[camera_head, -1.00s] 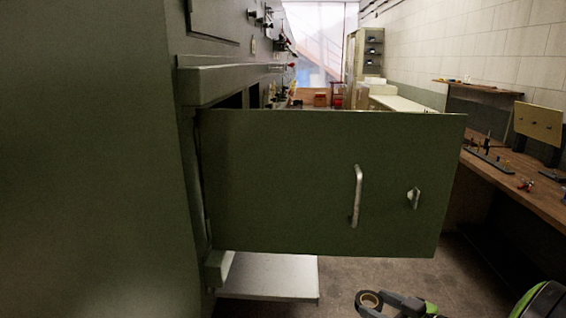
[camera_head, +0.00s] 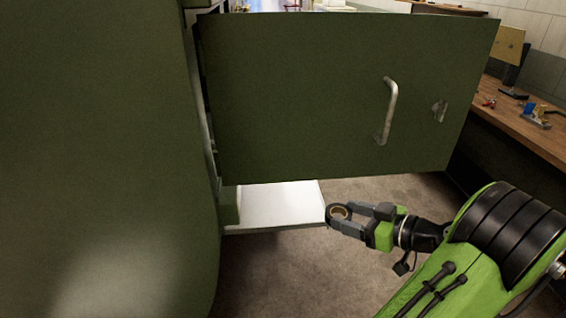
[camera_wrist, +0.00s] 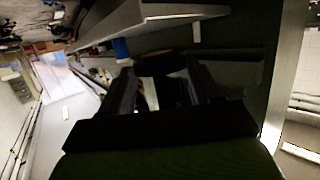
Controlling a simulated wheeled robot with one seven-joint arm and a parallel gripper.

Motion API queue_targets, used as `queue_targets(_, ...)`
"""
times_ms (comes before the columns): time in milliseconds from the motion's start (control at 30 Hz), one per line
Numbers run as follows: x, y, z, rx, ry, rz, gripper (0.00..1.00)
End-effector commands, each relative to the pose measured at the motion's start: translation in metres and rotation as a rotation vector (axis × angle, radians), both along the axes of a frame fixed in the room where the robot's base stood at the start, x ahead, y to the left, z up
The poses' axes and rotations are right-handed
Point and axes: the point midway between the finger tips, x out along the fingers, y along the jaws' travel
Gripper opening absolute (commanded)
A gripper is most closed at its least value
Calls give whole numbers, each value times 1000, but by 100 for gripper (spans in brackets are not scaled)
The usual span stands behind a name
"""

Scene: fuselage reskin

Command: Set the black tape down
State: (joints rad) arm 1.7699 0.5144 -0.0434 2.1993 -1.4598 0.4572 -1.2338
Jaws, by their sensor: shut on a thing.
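The black tape (camera_head: 339,212) is a dark ring with a tan-brown core. My gripper (camera_head: 341,218) is shut on it and holds it just off the right end of a low white ledge, below the open green door. Whether the tape touches the ledge edge I cannot tell. In the wrist view the tape (camera_wrist: 160,63) is a dark shape between the far ends of the fingers, in deep shadow. Parts of the ring are hidden by the fingers.
The white ledge (camera_head: 275,206) looks bare where visible. The large green door (camera_head: 300,100), with a metal handle (camera_head: 388,110), hangs open above it. A wooden workbench (camera_head: 525,125) with small items stands at right. The floor (camera_head: 290,270) nearby is clear.

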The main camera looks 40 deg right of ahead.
Motion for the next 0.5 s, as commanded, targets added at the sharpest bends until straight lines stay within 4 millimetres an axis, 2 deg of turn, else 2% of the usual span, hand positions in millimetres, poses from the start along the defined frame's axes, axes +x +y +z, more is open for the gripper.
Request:
queue_targets(33, 16, 5, -4, -3, 0, 12, 34)
queue_targets(300, 94, 18, -1, -2, -2, 12, 34)
queue_targets(400, 122, 21, 0, -1, -1, 10, 34)
queue_targets(500, 141, 23, 0, 0, -2, 6, 34)
